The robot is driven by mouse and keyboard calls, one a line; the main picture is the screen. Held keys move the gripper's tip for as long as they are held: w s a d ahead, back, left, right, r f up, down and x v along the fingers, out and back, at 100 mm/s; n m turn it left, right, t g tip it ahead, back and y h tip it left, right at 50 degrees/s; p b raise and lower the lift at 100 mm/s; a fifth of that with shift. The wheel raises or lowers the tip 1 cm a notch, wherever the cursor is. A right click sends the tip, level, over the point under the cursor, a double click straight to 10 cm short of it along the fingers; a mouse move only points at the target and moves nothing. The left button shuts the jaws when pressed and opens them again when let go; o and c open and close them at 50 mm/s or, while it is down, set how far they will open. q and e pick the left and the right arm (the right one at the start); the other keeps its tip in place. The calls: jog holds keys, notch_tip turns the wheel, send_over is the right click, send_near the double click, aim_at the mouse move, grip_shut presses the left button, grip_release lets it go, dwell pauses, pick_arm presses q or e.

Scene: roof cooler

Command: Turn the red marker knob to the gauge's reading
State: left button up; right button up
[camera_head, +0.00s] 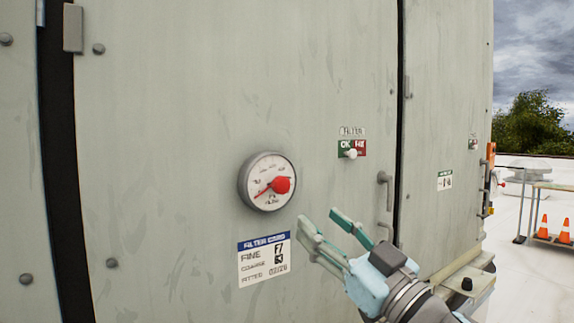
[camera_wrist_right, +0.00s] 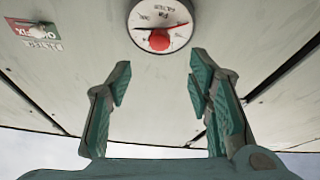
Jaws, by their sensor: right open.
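The round white gauge (camera_head: 258,166) is on the pale grey-green cabinet door. The red marker knob (camera_head: 281,185) sits on its face, right of the middle in the head view. A thin red line runs from the knob area to the dial's lower left. In the right wrist view, the gauge (camera_wrist_right: 160,14) and knob (camera_wrist_right: 159,41) show at the top, beyond the two open fingers (camera_wrist_right: 160,64). My left gripper is not in view.
A filter card (camera_head: 264,260) is on the door below the gauge. A green and red filter sign (camera_head: 352,148) with a white knob and a door handle (camera_head: 385,190) are to the right. Orange cones (camera_head: 543,227) stand far right. The door around the gauge is flat.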

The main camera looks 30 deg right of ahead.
jog(key=p, duration=0.6)
send_near(284, 187)
notch_tip(284, 187, up, 2)
jog(key=w, duration=0.3)
jog(key=x, duration=0.1)
jog(key=p+x, duration=0.1)
jog(key=x, duration=0.1)
jog(key=p+x, duration=0.1)
jog(key=x, duration=0.1)
jog(key=shift+w+a+f, duration=0.3)
grip_shut()
